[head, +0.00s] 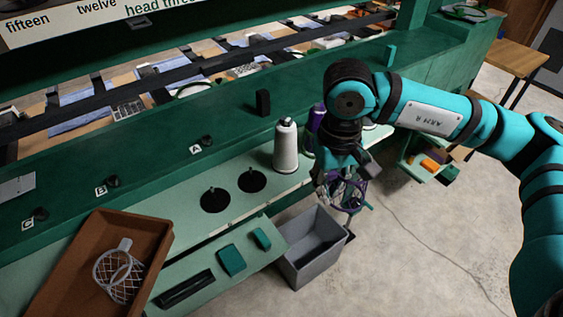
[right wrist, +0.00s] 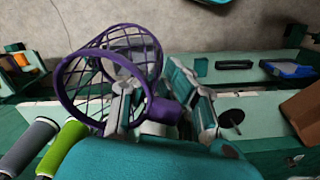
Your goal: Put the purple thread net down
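The purple thread net (head: 347,193) hangs in the air below my right gripper (head: 345,172), beside and above the right edge of an open grey bin. In the right wrist view, the net (right wrist: 68,100) shows a round purple rim and open mesh. Its short purple handle lies between the two fingers of my right gripper (right wrist: 163,108), which holds it. The exact contact is partly hidden. My left gripper is not in view.
A brown tray (head: 72,257) at the lower left holds a white net (head: 118,272). The grey bin (head: 313,250) stands below the ledge. A white thread cone (head: 286,148) stands on the ledge, near two black discs with pegs (head: 215,200).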

